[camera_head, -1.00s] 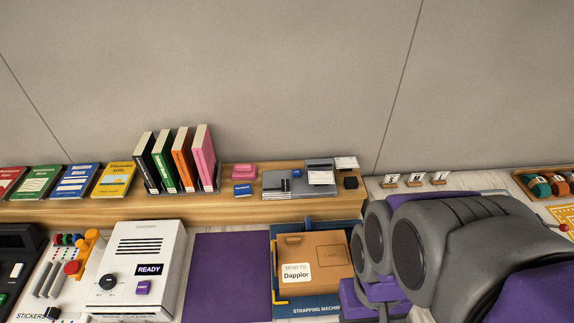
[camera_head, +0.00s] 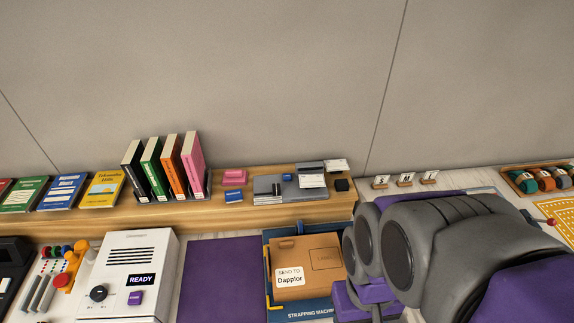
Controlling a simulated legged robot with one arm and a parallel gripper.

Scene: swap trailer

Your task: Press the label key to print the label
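A white machine (camera_head: 128,262) with a lit READY display, a black dial and a small purple key (camera_head: 135,298) stands at the lower left. The purple key's lettering is too small to read, and I cannot tell whether it is the label key. A brown carton (camera_head: 312,262) with a "SEND TO Dapplor" sticker (camera_head: 289,277) lies on the blue strapping machine (camera_head: 311,312). My arm reaches in from the right, and the purple and grey end near my gripper (camera_head: 366,297) is beside the carton's right side. The fingertips are not clearly visible.
A wooden shelf (camera_head: 80,228) along the wall holds books, stamps and a grey device (camera_head: 291,188). A purple mat (camera_head: 222,275) lies bare between machine and carton. Colored knobs and levers (camera_head: 60,270) stand at left. A tray of rolls (camera_head: 540,178) is at the far right.

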